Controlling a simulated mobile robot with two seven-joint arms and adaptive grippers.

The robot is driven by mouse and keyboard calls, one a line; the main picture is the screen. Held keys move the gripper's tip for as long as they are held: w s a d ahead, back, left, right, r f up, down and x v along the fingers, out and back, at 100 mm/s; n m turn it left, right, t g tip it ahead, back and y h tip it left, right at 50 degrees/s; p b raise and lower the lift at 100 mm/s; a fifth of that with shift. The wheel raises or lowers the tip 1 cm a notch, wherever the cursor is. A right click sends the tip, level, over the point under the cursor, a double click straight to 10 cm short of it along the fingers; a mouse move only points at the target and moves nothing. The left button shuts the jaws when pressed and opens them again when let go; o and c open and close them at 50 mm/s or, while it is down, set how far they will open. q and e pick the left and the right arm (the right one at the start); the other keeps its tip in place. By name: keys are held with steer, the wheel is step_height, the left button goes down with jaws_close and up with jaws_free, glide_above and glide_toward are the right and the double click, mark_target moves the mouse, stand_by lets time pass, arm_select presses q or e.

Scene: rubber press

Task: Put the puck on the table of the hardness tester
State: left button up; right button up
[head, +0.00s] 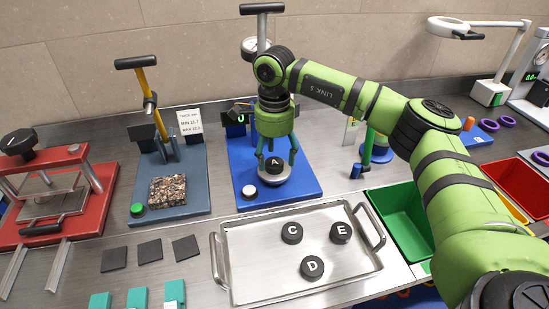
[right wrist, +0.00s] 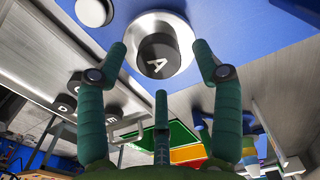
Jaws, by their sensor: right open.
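The black puck A (head: 274,165) rests on the round silver table (head: 262,184) of the blue hardness tester (head: 307,186). In the right wrist view, the fingers of the right gripper (right wrist: 161,72) stand apart from the puck, open and empty. The tester's upper part is partly hidden behind my right arm. My left gripper is not in view.
A metal tray (head: 252,262) in front holds pucks C (head: 291,233), E (head: 341,233) and D (head: 312,267). A slate-blue stand with a yellow post (head: 148,95) is to the left, a red press (head: 68,208) farther left. A green bin (head: 402,222) is at right.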

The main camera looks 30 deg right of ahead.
mark_target(274, 162)
step_height(274, 162, up, 11)
steer(key=b, duration=0.1)
steer(key=shift+b, duration=0.35)
steer(key=shift+f, duration=0.1)
stand_by(1.0)
